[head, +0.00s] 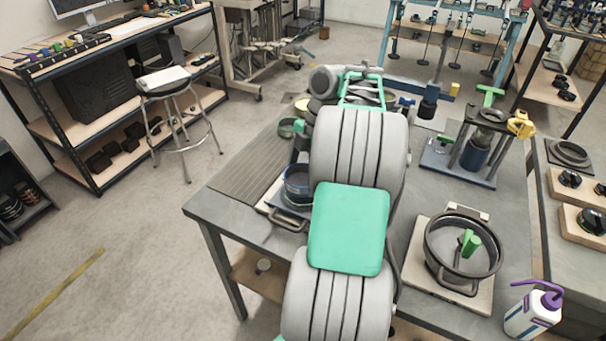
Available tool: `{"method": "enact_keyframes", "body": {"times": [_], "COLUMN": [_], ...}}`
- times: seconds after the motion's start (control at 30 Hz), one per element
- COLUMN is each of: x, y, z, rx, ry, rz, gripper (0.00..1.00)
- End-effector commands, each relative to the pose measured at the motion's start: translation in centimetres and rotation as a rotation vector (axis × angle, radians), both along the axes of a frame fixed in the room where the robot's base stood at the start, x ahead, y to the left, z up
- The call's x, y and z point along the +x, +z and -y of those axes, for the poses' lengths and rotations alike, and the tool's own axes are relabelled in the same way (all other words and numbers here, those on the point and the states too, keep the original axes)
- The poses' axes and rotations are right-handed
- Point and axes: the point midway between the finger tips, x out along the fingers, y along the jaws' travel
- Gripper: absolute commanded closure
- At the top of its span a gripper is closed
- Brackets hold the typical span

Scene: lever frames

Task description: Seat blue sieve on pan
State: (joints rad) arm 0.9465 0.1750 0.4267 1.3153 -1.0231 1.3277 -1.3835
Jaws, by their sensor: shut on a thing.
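The blue sieve (297,183) is a dark blue round ring at the left part of the grey table. Its right side is hidden behind my arm. My gripper (299,161) is mostly hidden by the arm; a green and dark part of it shows right above the sieve, and it is shut on the sieve. A pale base with a grey handle (287,220) shows below the sieve. I cannot make out the pan clearly there, nor whether the sieve touches it or sits level.
A large grey ring fixture (463,247) with a green handle stands on a pale board at right. A white bottle with a purple top (534,311) is at the front right. A press-like stand (472,150) is behind. A ribbed grey mat (246,178) lies at left.

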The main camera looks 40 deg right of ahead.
Motion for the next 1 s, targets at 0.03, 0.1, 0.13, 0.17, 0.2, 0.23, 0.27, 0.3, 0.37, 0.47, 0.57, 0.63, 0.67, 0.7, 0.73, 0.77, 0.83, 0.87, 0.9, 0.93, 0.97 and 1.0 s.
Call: {"method": "enact_keyframes", "body": {"times": [0.03,0.1,0.13,0.17,0.2,0.23,0.27,0.3,0.37,0.47,0.57,0.63,0.67,0.7,0.73,0.77,0.83,0.87,0.9,0.93,0.97,1.0], "x": [0.01,0.01,0.01,0.01,0.01,0.01,0.01,0.01,0.01,0.01,0.01,0.01,0.01,0.01,0.01,0.0,0.0,0.0,0.0,0.0,0.0,-0.01], "y": [0.04,0.0,-0.03,-0.08,-0.15,-0.2,-0.25,-0.33,-0.42,-0.57,-0.72,-0.68,-0.66,-0.66,-0.66,-0.66,-0.67,-0.67,-0.67,-0.68,-0.68,-0.71], "z": [0.0,0.01,0.01,0.01,0.01,0.0,0.01,0.01,0.01,0.0,0.01,0.01,0.01,0.01,0.01,0.01,0.0,0.0,0.0,0.0,0.0,-0.01], "rx": [0.0,0.0,0.0,0.0,0.0,0.0,0.0,0.0,0.0,0.0,0.0,0.0,0.0,0.0,0.0,0.0,0.0,0.0,0.0,0.0,0.0,0.001], "ry": [0.0,0.0,0.0,0.0,0.0,0.0,0.0,0.0,0.0,0.0,0.0,0.0,0.0,0.0,0.0,0.0,0.0,0.0,0.0,0.0,0.0,0.0], "rz": [0.0,0.0,0.0,0.0,0.0,0.0,0.0,0.0,0.0,0.0,0.0,0.0,0.0,0.0,0.0,0.0,0.0,0.0,0.0,0.0,0.0,-0.001], "gripper": [0.66,0.66,0.66,0.66,0.66,0.66,0.66,0.66,0.66,0.66,0.66,0.16,0.13,0.1,0.07,0.05,0.0,0.0,0.0,0.0,0.0,0.0]}}
